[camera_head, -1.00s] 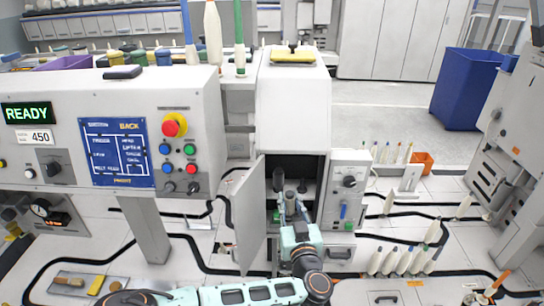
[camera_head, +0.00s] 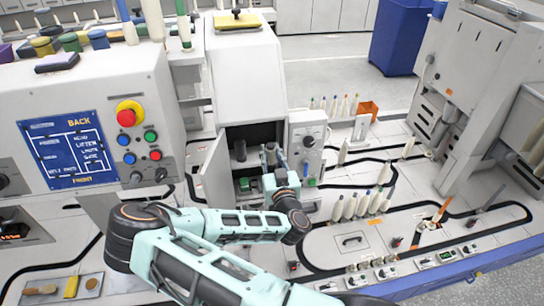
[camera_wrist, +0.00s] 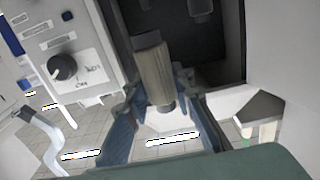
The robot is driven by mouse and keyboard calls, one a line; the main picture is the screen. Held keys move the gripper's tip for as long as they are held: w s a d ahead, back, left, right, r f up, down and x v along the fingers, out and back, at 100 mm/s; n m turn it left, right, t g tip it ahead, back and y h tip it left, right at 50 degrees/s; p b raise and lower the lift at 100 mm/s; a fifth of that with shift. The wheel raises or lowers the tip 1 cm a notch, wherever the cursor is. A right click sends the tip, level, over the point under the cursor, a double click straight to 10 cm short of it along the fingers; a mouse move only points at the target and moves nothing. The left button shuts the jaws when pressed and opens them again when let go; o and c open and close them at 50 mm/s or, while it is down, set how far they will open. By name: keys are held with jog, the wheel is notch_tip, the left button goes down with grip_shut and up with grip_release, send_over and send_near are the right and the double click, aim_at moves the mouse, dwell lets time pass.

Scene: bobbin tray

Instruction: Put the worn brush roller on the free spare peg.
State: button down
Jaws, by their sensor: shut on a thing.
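The worn brush roller (camera_wrist: 152,72), a brownish-grey cylinder with a dark upper end, is between the two blue-grey fingers of my gripper (camera_wrist: 160,88) in the wrist view. The fingers are shut on it. In the head view my gripper (camera_head: 271,160) is at the right side of the open cabinet mouth, and the roller is too small there to make out clearly. A dark cylinder (camera_head: 240,150) stands inside the cabinet (camera_head: 253,134), left of my gripper. I cannot pick out a free spare peg with certainty; the cabinet interior is dark and partly covered by my arm.
The cabinet door (camera_head: 217,172) stands open on the left. A panel with a dark knob (camera_head: 308,141) borders the opening on the right. Several pale bobbins (camera_head: 360,204) stand on the deck to the right. An orange box (camera_head: 369,109) is farther back.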

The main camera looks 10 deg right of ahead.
jog(key=w+b, duration=0.6)
jog(key=w, duration=0.6)
jog(key=shift+w, duration=0.4)
jog(key=shift+f, duration=0.6)
jog(key=shift+f, duration=0.25)
jog(key=shift+f+b, duration=1.1)
jog(key=shift+f, duration=1.3)
jog(key=c, duration=1.6)
grip_release()
